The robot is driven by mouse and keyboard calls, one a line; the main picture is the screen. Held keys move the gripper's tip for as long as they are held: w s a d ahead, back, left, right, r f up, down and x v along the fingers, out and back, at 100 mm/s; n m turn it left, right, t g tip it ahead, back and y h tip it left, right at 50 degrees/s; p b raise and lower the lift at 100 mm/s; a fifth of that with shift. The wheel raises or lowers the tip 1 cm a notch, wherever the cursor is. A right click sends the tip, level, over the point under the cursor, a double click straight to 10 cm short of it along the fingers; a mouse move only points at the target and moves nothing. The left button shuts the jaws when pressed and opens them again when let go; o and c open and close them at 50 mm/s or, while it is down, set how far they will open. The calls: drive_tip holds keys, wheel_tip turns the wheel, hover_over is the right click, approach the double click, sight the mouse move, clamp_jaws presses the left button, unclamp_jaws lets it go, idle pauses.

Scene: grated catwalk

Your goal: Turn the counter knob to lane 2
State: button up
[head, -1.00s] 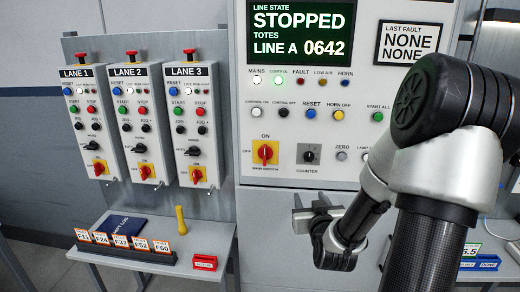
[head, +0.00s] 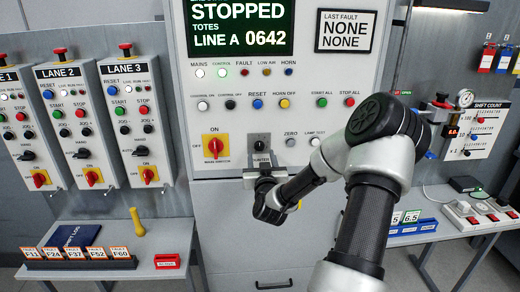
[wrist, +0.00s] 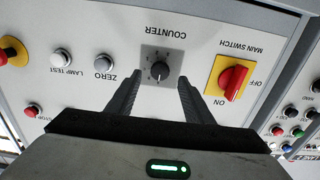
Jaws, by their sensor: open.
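The counter knob (wrist: 159,71) is a small black rotary knob on a dark square plate, labelled COUNTER, on the light panel. In the wrist view it appears upside down, between and beyond my open fingers. My gripper (wrist: 157,92) is open and empty, its two fingers apart with the knob roughly centred between them. In the head view my gripper (head: 262,172) is just below and in front of the counter knob (head: 260,146), whose lower part it covers. I cannot tell whether the fingers touch the panel. The knob's setting is too small to read.
The red and yellow main switch (wrist: 233,80) sits close beside the knob. The zero button (wrist: 104,64) and lamp test button (wrist: 62,57) are on its other side. Three lane boxes (head: 76,115) hang at left. A small table (head: 120,250) with fault cards stands below.

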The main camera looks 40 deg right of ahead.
sight(259, 148)
drive_tip(key=shift+x, duration=2.35)
drive_tip(key=shift+c, duration=0.2)
drive_tip(key=c, duration=1)
drive_tip(key=shift+a, duration=0.1)
